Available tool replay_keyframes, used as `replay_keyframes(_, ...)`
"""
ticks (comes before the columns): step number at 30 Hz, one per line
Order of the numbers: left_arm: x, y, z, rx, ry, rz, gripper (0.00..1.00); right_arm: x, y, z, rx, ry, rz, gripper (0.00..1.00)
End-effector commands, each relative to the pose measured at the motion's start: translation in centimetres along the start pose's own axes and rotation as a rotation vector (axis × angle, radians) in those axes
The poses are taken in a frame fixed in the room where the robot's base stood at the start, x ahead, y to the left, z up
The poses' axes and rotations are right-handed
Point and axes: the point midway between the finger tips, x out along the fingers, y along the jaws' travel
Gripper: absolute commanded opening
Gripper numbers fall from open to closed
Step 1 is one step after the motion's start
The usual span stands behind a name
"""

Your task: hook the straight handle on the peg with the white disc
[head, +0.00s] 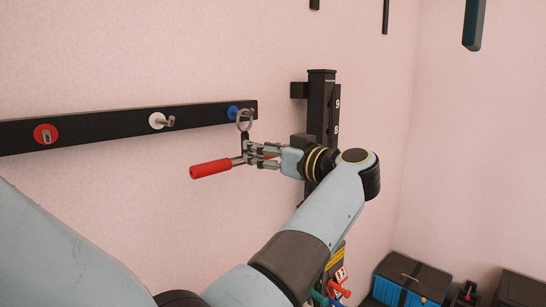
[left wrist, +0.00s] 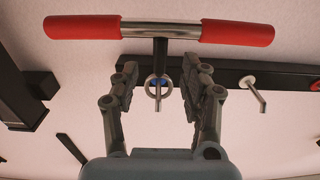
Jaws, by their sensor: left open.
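The straight handle (head: 211,169) has red grips on a metal bar, a black stem and a metal ring (head: 245,119). The ring is at the peg with the blue disc (head: 232,112) and appears to hang on it. The left wrist view shows the bar with its red grips (left wrist: 236,32) across the top. My left gripper (head: 252,153) is open, its fingers on either side of the stem (left wrist: 159,53), with gaps visible. The peg with the white disc (head: 157,120) is bare, left of the blue one; it also shows at right in the wrist view (left wrist: 250,82). My right gripper is out of view.
The black wall rail (head: 100,126) also carries a bare peg with a red disc (head: 45,134) at left. A black numbered post (head: 320,105) stands on the wall close to my left wrist. A black and blue box (head: 410,280) is low at right.

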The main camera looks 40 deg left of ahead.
Motion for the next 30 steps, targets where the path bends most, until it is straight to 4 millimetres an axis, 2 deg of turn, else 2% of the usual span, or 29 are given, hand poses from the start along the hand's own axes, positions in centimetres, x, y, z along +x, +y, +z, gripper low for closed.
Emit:
replay_keyframes(3, 1.4, 0.0, 0.0, -0.003, 0.003, -0.001, 0.45, 0.6, 0.0, 0.1, 0.0, -0.001, 0.001, 0.4)
replay_keyframes(6, 2.5, 0.0, -0.3, 0.001, 0.003, 0.0, 0.45, -0.4, 0.1, 0.0, 0.0, -0.001, 0.001, 0.4)
replay_keyframes(15, 5.2, 0.0, -0.2, 0.001, 0.002, 0.001, 0.45, -1.4, 0.2, 0.0, -0.001, -0.002, 0.001, 0.4)
replay_keyframes(21, 6.0, 0.0, -0.1, -0.002, 0.0, 0.001, 0.45, -1.7, 0.2, 0.0, 0.0, -0.002, 0.001, 0.4)
replay_keyframes(30, 6.1, 0.0, -0.1, -0.002, 0.0, 0.001, 0.45, -1.6, 0.2, 0.0, -0.001, -0.002, 0.001, 0.4)
